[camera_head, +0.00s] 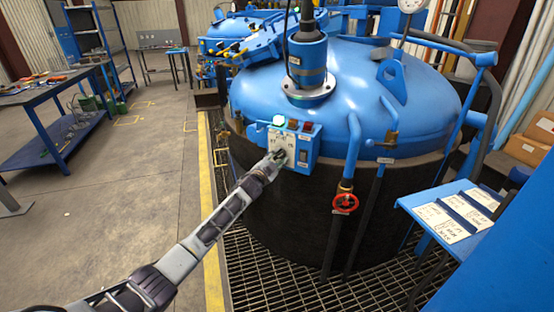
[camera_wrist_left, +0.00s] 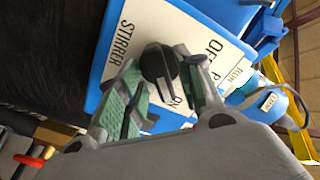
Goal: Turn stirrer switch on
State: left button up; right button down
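The stirrer switch is a black rotary knob (camera_wrist_left: 158,64) on a white plate marked STIRRER (camera_wrist_left: 122,45), with OFF and ON lettering. The plate is on a blue control box (camera_head: 304,150) on the side of the blue furnace lid. My left gripper (camera_head: 279,157) is at the front of this box. In the left wrist view its two green-padded fingers (camera_wrist_left: 165,92) are spread on either side of the knob, with gaps visible. I cannot tell whether they touch it. The gripper partly hides the lettering, and the knob's exact setting is unclear. My right gripper is out of view.
A red valve wheel (camera_head: 345,203) and blue pipes (camera_head: 353,150) stand to the right. A blue shelf with labels (camera_head: 415,200) is at right.

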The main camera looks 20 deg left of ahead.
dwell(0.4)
pick_arm(q)
jog(key=s+a, duration=0.2)
jog(key=s, duration=0.9)
jog(key=shift+s, duration=0.4)
dwell(0.4)
dwell(0.4)
